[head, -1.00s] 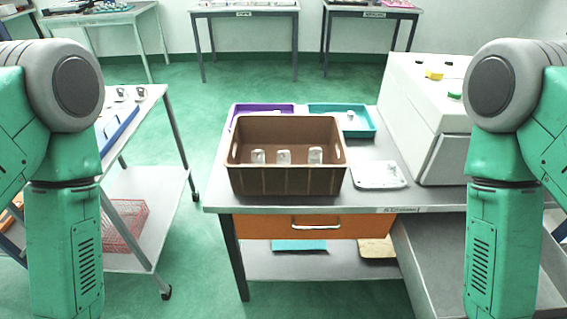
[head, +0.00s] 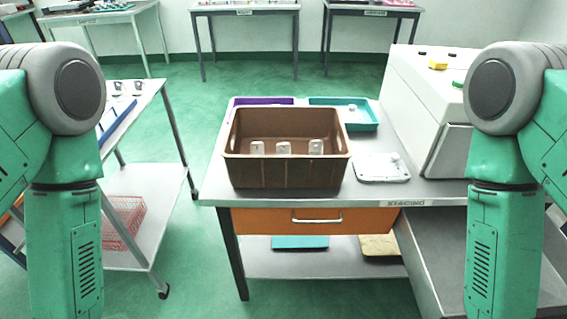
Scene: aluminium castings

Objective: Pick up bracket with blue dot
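Three small pale metal brackets stand in a row inside a brown crate (head: 290,173) on the table ahead: a left one (head: 257,148), a middle one (head: 284,148) and a right one (head: 316,146). I cannot make out a blue dot on any of them. Another small light casting sits in the teal tray (head: 362,125) behind the crate, and one lies on a white tray (head: 382,175) to the right. My two arms hang at the left and right edges of the head view. Both grippers are outside the picture.
The grey table (head: 335,199) has an orange drawer (head: 270,221) and a lower shelf. A purple tray (head: 262,101) is behind the crate. A white machine (head: 420,105) with yellow and green buttons stands at right. A cart (head: 150,97) stands at left, with green floor between.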

